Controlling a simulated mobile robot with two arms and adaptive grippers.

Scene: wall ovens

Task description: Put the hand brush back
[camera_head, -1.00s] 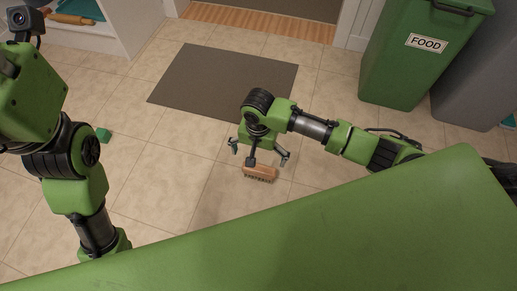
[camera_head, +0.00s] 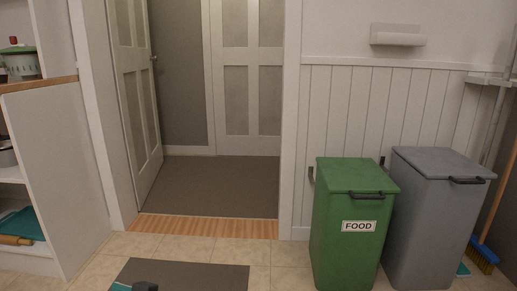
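Neither of my grippers shows clearly in the head view now, and the wooden hand brush is out of view. A small dark piece (camera_head: 145,287) shows at the bottom edge over the grey mat (camera_head: 195,274); I cannot tell what it is. A teal bit beside it is also cut off by the edge.
A green FOOD bin (camera_head: 345,215) and a grey bin (camera_head: 432,220) stand against the panelled wall. A blue-bristled broom (camera_head: 482,254) leans at the far right. A white wall fixture (camera_head: 398,35) hangs above. Open shelves (camera_head: 40,170) stand left of the open doorway.

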